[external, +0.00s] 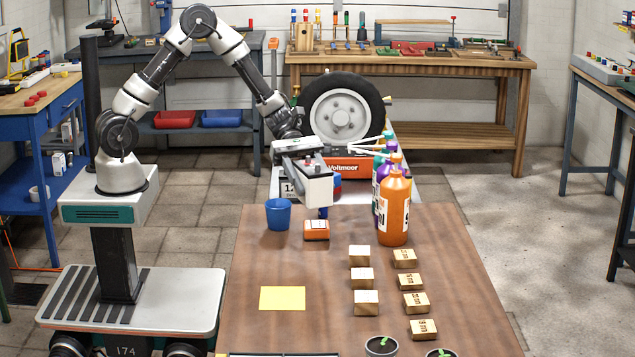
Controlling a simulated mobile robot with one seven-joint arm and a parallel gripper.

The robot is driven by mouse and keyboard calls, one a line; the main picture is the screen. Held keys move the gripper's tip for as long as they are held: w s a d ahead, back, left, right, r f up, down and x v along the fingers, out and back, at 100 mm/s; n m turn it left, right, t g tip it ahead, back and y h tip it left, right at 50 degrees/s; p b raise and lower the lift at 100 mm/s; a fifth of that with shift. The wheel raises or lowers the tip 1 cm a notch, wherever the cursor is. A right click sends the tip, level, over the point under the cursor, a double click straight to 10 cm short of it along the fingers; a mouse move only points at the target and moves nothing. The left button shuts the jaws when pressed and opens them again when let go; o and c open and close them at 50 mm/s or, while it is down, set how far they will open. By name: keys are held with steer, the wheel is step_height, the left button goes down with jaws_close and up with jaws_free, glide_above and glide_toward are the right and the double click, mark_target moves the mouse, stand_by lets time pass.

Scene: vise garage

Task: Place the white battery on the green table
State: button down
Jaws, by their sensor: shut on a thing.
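My gripper (300,168) hangs above the far end of a brown wooden table. It is shut on a pale boxy thing (319,190), which looks like the white battery and is held in the air. The fingertips are hard to make out, and part of the held thing is hidden by the hand. A small orange block (316,230) with a white label stands on the brown table (262,330) just below. I cannot make out a clearly green table top in this view.
A blue cup (278,214) stands left of the orange block. An orange bottle (394,212) and others stand to its right. Several wooden blocks (361,277) and a yellow sheet (282,298) lie nearer. A tire (342,112) and red voltmeter (347,167) are behind my gripper.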

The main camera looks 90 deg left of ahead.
steer(key=s+a+r+n+t+y, duration=0.25)
steer(key=s+a+t, duration=0.2)
steer(key=a, duration=0.65)
step_height(320, 180, up, 7)
steer(key=p, duration=1.4)
steer(key=shift+s+f+n+g, duration=0.15)
steer(key=shift+s+n+g, duration=0.2)
steer(key=shift+s+n, duration=0.1)
step_height(320, 180, up, 11)
steer(key=w+n+t+y, duration=0.2)
steer(key=n+t+y, duration=0.2)
steer(key=n+y, duration=0.2)
steer(key=shift+w+n, duration=0.15)
steer(key=shift+n, duration=0.25)
